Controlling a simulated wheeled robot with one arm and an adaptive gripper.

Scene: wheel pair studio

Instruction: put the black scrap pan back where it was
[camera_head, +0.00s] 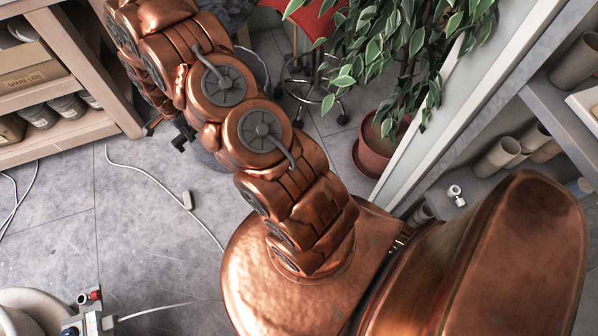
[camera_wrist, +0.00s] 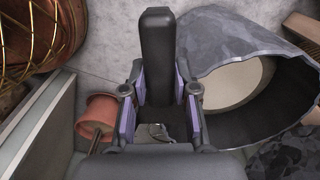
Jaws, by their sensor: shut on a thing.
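In the wrist view my gripper (camera_wrist: 160,110) has its two purple-grey fingers on either side of a tall black slab with a rounded top, which I take to be the black scrap pan (camera_wrist: 157,50). The fingers are shut on it, and it stands up between them, away from the camera. Its lower part is hidden by the gripper body. In the head view my arm reaches to the upper left and hides most of the gripper; I cannot make out the pan there.
In the wrist view a large dark round container (camera_wrist: 255,55) with a pale inside lies close right, and a reddish spool-like thing (camera_wrist: 97,115) is at left. In the head view shelves (camera_head: 65,75) stand left, a potted plant (camera_head: 378,150) right, and a white cable (camera_head: 150,172) crosses the floor.

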